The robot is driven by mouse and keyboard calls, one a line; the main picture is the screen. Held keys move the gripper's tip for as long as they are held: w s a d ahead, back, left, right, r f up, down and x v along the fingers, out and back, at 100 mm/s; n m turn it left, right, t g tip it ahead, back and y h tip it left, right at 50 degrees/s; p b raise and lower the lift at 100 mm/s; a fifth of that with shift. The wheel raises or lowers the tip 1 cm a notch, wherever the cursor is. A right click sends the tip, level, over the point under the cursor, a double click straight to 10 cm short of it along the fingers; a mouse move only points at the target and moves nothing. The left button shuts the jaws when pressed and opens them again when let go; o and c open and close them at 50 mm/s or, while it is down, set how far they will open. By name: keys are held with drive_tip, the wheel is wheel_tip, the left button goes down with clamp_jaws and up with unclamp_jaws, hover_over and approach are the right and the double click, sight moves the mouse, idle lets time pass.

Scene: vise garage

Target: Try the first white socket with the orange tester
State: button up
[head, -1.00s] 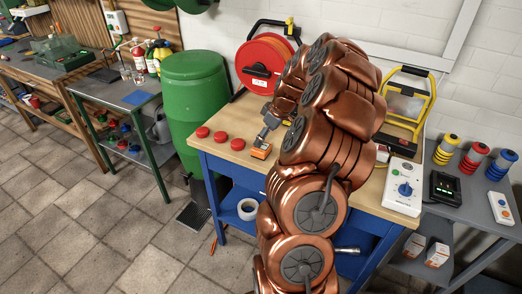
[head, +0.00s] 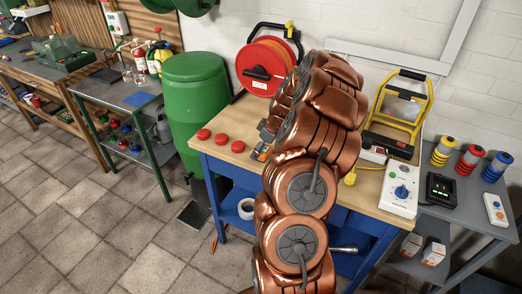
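My copper arm reaches over the wooden-topped blue workbench (head: 222,160). My gripper (head: 264,136) is small and largely covered by my own arm, near the bench's left half. A small orange piece, probably the tester (head: 259,154), shows at the gripper's lower end, mostly hidden by the arm. I cannot tell whether the fingers are closed on it or only close to it. No white socket can be made out with certainty. A white unit with a blue knob (head: 398,193) stands at the bench's right end, and a small white box with a red display (head: 374,154) lies behind it.
A red cable reel (head: 265,70) and a yellow work lamp (head: 400,113) stand at the back. A yellow plug (head: 350,178) lies right of my arm. A green barrel (head: 193,108) stands left of the bench.

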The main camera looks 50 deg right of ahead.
drive_tip(key=shift+w+f, duration=0.2)
drive_tip(key=shift+f, duration=0.3)
drive_tip(key=shift+c, duration=0.2)
drive_tip(key=c, duration=1.1)
drive_tip(key=shift+r, duration=0.15)
drive_tip(key=shift+r+b, duration=0.95)
drive_tip(key=shift+r, duration=0.7)
drive_tip(key=s+a+b, duration=0.1)
drive_tip(key=s+a, duration=0.2)
drive_tip(key=s, duration=0.1)
drive_tip(key=s+a+r+b, duration=0.1)
drive_tip(key=s+a+b, duration=0.1)
drive_tip(key=s+a, duration=0.1)
drive_tip(key=s+a+b, duration=0.2)
drive_tip(key=s+a, duration=0.2)
drive_tip(key=s, duration=0.1)
drive_tip(key=shift+s+r, duration=0.2)
drive_tip(key=shift+s, duration=0.1)
